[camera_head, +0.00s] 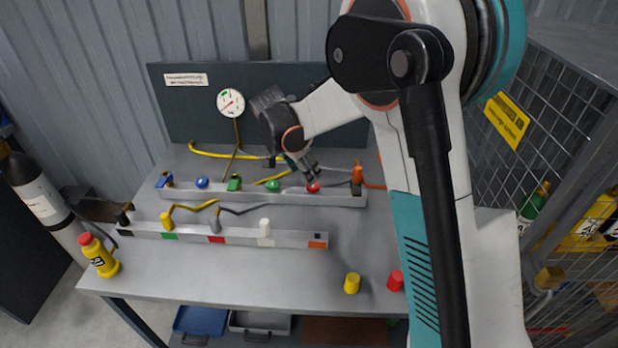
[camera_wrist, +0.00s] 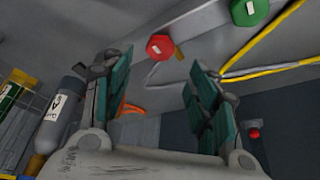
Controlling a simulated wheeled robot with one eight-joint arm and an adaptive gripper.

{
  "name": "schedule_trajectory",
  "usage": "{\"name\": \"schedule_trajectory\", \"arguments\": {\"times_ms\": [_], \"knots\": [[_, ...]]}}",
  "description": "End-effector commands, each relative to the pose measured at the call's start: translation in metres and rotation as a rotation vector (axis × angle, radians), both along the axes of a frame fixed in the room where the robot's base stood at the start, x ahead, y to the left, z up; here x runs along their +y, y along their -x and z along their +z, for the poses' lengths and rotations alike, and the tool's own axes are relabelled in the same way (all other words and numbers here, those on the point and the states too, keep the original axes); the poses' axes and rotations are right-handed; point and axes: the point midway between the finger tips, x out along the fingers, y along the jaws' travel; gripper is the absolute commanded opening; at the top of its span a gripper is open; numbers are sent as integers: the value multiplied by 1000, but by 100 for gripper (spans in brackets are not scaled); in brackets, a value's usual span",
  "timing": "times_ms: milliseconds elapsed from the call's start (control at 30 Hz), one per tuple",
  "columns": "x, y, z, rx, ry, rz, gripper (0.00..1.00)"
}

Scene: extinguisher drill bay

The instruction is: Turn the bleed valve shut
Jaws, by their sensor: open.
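The back rail (camera_head: 340,199) carries a row of coloured fittings; no readable label tells me which is the bleed valve. A round red knob (camera_head: 313,187) sits near its right part, with a green knob (camera_head: 272,185) to its left. In the wrist view the red knob (camera_wrist: 159,46) shows a white mark and lies beyond the fingertips, between their lines. The green knob (camera_wrist: 249,10) is at the top edge. My gripper (camera_head: 306,170) is open and empty, close to the red knob; the wrist view shows its spread fingers (camera_wrist: 155,66). I cannot tell whether it touches the knob.
A gauge (camera_head: 230,102) is on the dark back panel. A front rail (camera_head: 190,234) holds coloured plugs. Yellow (camera_head: 352,283) and red (camera_head: 395,280) caps and a yellow bottle (camera_head: 100,256) stand on the bench. A mesh cage (camera_head: 550,130) borders the right. The front middle is clear.

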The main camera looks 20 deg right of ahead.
Motion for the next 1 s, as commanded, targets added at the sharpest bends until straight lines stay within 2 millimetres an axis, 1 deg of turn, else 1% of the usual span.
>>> {"name": "schedule_trajectory", "arguments": {"times_ms": [33, 100, 200, 300, 767, 867, 967, 1000], "knots": [[3, 2, 9, 0, 0, 1, 54], [7, 4, 20, 0, 0, 0, 54], [12, 6, 31, 0, 0, 1, 54], [14, 7, 38, 0, 0, 1, 54], [15, 10, 45, 1, -2, 8, 54], [11, 20, 55, 2, -9, 44, 54], [4, 38, 74, 2, -21, 115, 54], [2, 47, 82, 2, -27, 150, 54]]}}
